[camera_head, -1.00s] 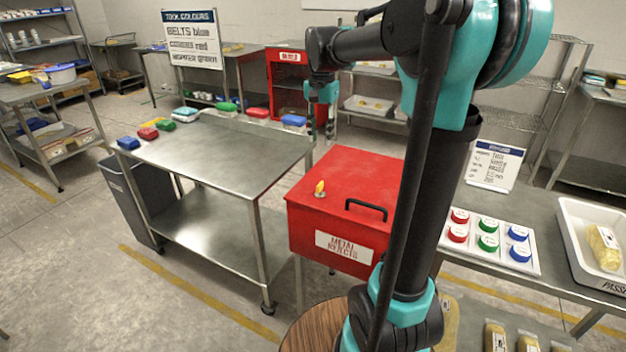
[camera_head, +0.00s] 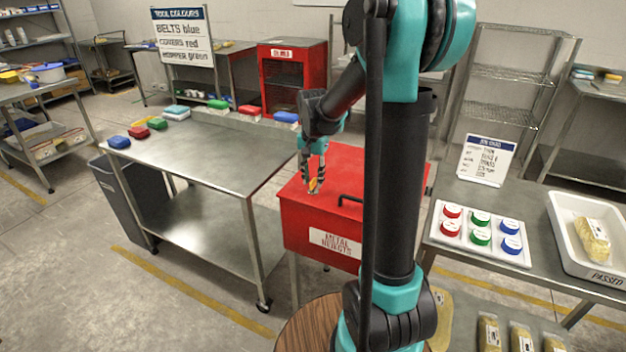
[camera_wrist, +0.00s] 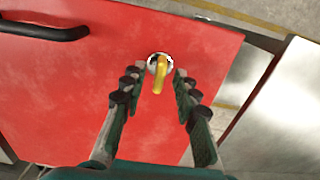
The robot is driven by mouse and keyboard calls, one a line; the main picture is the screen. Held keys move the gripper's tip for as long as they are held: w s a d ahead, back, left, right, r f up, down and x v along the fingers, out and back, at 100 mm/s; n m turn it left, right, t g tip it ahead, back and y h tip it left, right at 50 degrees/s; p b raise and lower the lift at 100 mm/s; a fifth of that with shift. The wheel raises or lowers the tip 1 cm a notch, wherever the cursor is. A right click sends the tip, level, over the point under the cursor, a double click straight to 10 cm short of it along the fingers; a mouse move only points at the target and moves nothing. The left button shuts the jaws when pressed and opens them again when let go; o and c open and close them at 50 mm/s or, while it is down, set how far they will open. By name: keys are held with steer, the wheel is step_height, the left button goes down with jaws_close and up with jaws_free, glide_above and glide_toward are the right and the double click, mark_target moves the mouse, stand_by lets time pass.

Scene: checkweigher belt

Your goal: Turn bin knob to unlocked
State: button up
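The red bin (camera_head: 352,222) labelled METAL REJECTS stands right of the steel table. Its yellow knob (camera_head: 313,184) is on the lid near the left edge. In the wrist view the knob (camera_wrist: 160,74) sits on a round silver base, its yellow lever pointing toward my gripper. My gripper (camera_head: 316,184) is above the lid at the knob. In the wrist view my gripper (camera_wrist: 160,82) is open, with one finger on each side of the knob and visible gaps between. Contact with the knob does not show.
A black handle (camera_head: 350,199) is on the lid, right of the knob; it also shows in the wrist view (camera_wrist: 45,30). The steel table (camera_head: 200,150) is left of the bin, mostly clear. A white tray (camera_head: 478,240) with several coloured caps lies to the right.

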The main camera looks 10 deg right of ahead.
steer(key=shift+f, duration=0.3)
steer(key=shift+c, duration=0.5)
jaws_close()
